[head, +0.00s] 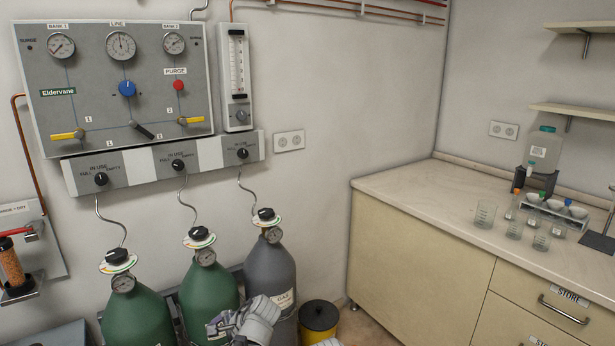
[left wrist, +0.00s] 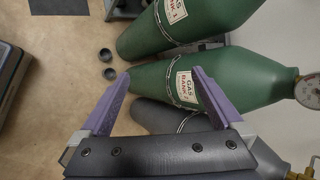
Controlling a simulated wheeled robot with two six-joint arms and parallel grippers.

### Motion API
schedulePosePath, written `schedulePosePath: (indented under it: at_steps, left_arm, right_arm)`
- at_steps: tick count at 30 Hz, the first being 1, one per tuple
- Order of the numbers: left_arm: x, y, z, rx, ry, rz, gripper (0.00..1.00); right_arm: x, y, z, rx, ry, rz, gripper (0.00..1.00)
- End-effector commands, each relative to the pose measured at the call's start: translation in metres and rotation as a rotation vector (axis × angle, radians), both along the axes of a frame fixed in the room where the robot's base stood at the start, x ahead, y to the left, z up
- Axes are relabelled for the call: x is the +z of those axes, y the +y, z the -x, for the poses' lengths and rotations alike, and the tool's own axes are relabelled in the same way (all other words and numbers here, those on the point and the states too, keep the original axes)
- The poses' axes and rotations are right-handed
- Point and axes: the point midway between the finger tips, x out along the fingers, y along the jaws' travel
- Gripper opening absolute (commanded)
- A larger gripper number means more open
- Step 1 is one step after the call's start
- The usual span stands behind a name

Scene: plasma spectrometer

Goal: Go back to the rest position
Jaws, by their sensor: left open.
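My left gripper (head: 228,324) is at the bottom of the head view, in front of the green and grey gas cylinders. In the left wrist view its two purple fingers (left wrist: 162,80) are spread wide with nothing between them. Behind them lies the green cylinder labelled Gas Bank 2 (left wrist: 240,88); I cannot tell how far away it is. Another green cylinder (left wrist: 185,20) shows above it, and the dark grey cylinder (left wrist: 165,116) below it. My right gripper is not in view.
The gas panel (head: 75,110) with gauges and valves hangs on the wall, above a changeover strip (head: 135,172). A yellow and black bin (head: 318,320) stands beside the grey cylinder (head: 268,265). A counter (head: 425,190) with beakers (head: 485,213) is at right. Some floor (left wrist: 60,110) is bare.

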Motion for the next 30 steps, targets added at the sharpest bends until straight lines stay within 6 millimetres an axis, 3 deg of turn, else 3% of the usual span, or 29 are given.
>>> schedulePosePath:
  at_steps: [1, 6, 18, 30]
  left_arm:
    - [-0.013, 0.000, 0.024, 0.103, -0.030, 0.113, 1.00]
    - [-0.039, -0.017, 0.062, 0.380, -0.093, 0.395, 1.00]
    - [-0.056, -0.060, 0.118, 0.854, -0.115, 0.784, 1.00]
    - [-0.056, -0.125, 0.144, 0.712, -0.011, 0.710, 1.00]
  right_arm:
    - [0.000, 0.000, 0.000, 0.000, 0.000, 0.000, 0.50]
    - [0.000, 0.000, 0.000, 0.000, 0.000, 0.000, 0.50]
    - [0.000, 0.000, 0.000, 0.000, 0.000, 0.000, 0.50]
    - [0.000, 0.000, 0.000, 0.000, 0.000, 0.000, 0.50]
